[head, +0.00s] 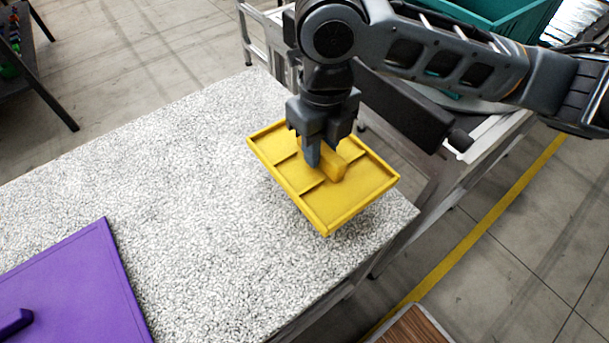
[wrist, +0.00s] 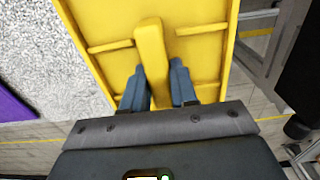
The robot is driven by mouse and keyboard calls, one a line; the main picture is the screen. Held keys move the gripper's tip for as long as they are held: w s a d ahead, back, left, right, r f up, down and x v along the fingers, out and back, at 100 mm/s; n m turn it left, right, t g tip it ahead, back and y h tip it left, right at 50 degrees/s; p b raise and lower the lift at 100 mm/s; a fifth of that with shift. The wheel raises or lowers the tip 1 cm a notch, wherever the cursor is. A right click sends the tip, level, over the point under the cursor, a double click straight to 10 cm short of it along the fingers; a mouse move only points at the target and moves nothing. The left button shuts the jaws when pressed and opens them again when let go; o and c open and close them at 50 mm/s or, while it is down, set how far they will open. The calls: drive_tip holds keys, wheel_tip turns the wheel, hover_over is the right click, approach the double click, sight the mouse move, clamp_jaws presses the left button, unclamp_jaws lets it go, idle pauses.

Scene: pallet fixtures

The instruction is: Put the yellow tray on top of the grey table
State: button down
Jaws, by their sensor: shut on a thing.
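The yellow tray (head: 290,175) is a shallow rectangle with raised rims, low dividers and a central handle bar. My gripper (head: 322,158) points down and is shut on that handle. In the wrist view, the fingers of my gripper (wrist: 160,88) stand on both sides of the handle, and the yellow tray (wrist: 202,22) fills the middle. The tray is over the right end of the grey speckled table (head: 190,170). A shadow shows beside it; whether it touches the top I cannot tell. The table also shows in the wrist view (wrist: 50,75).
A purple tray (head: 85,285) with a handle lies on the table's near left part; its edge shows in the wrist view. A metal-framed cart with a teal bin (head: 485,15) stands behind at right. A brown wooden surface (head: 415,328) is at bottom right. The table's middle is clear.

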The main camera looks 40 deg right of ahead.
sight(306, 174)
drive_tip(key=a+f, duration=0.1)
drive_tip(key=s+a+f, duration=0.1)
drive_tip(key=a, duration=0.1)
drive_tip(key=shift+a+f, duration=0.1)
drive_tip(key=shift+a, duration=0.15)
drive_tip(key=shift+f, duration=2.15)
drive_tip(key=c, duration=0.9)
unclamp_jaws()
drive_tip(key=shift+p, duration=0.3)
